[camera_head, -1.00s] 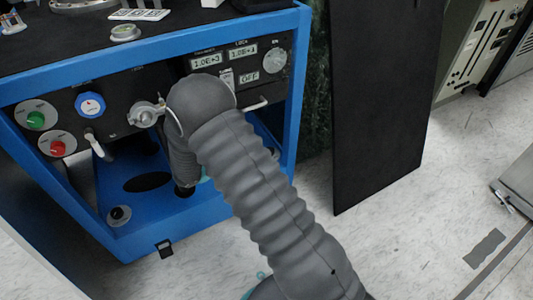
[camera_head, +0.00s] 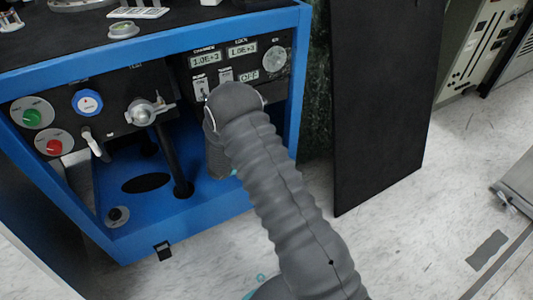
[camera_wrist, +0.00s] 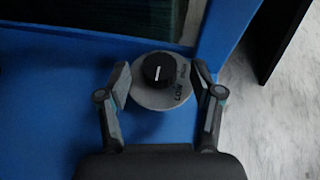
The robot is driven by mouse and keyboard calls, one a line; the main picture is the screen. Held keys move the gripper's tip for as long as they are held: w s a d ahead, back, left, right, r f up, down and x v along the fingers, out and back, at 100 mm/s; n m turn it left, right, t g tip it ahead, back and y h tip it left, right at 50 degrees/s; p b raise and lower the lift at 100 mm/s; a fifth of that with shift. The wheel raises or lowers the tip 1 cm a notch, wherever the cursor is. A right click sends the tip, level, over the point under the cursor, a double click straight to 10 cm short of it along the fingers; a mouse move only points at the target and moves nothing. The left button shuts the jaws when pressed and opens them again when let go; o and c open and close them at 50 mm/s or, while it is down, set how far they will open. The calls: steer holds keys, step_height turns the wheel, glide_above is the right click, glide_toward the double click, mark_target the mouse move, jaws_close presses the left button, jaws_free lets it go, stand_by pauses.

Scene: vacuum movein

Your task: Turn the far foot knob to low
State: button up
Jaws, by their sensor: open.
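In the wrist view a black round knob (camera_wrist: 158,67) with a short white mark sits on a grey disc (camera_wrist: 150,97) on a blue surface. "LOW" is printed on the disc's right side, with less clear lettering above it. The white mark runs roughly up and down in the picture, not at the lettering. My gripper (camera_wrist: 160,75) is open, with one finger on each side of the knob and disc. Gaps show between the fingers and the knob. In the head view my arm hides this knob and my gripper.
The blue-framed machine (camera_head: 200,28) has a panel with a green button (camera_head: 32,116), a red button (camera_head: 54,147) and a lever valve (camera_head: 140,112). Another foot knob (camera_head: 118,214) is at the front left. A black board (camera_head: 380,100) stands to the right, above open floor.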

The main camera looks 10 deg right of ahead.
steer(key=shift+w+d+f, duration=0.25)
steer(key=shift+w+d, duration=0.05)
steer(key=shift+d, duration=0.15)
